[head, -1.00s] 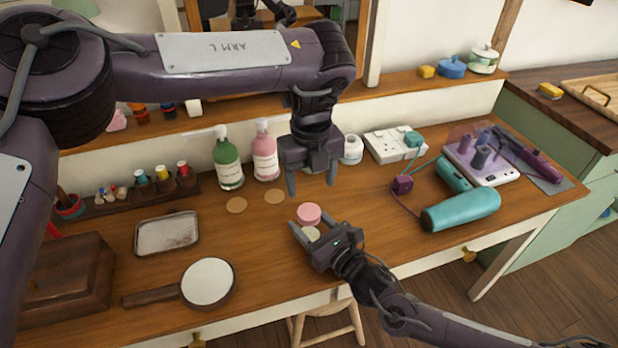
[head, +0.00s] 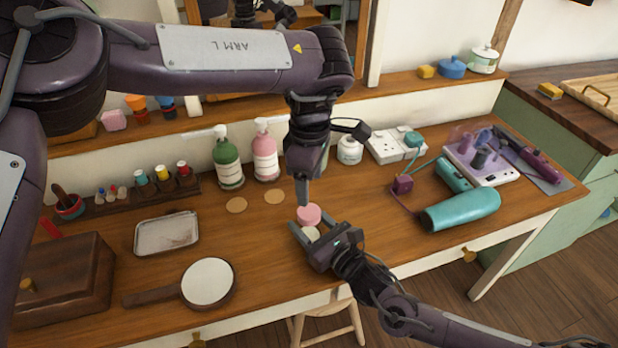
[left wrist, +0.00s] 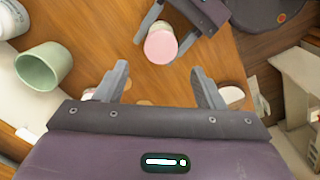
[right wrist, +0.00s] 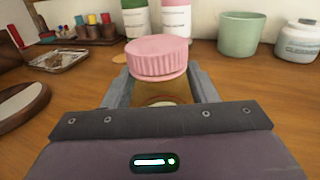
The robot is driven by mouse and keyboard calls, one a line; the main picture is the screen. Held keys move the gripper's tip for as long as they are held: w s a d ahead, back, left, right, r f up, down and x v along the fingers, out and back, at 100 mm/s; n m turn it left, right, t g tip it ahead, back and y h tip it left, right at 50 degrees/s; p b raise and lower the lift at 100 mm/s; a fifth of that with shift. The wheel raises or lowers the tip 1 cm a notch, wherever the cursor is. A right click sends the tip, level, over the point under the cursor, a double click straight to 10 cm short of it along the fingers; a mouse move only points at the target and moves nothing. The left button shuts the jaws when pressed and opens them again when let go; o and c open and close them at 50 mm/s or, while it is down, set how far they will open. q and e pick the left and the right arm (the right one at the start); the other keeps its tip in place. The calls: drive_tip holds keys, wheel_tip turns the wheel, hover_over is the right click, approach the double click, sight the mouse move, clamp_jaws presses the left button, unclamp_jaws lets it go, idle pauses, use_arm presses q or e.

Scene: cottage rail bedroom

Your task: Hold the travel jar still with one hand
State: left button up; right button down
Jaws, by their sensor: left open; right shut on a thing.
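The travel jar (head: 309,214) has a ribbed pink lid and a pale body, and stands upright near the table's front edge. My right gripper (head: 312,234) is shut on its body, with the lid showing above the fingers in the right wrist view (right wrist: 157,55). My left gripper (head: 303,192) is open and empty above and behind the jar, pointing down. In the left wrist view its two fingers (left wrist: 161,85) are spread apart, and the jar's pink lid (left wrist: 160,45) shows beyond them, apart from them. The jar's lower body is mostly hidden by the right fingers.
Green (head: 228,163) and pink (head: 265,155) pump bottles stand behind. A green cup (right wrist: 240,33) and a white jar (head: 349,150) are near the left gripper. A teal hair dryer (head: 462,210) lies right; a hand mirror (head: 208,283) lies front left. Table around the jar is clear.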

sight(309, 211)
use_arm(q)
drive_tip(key=m, duration=0.6)
drive_tip(key=shift+a+f, duration=0.1)
drive_tip(key=shift+f, duration=3.9)
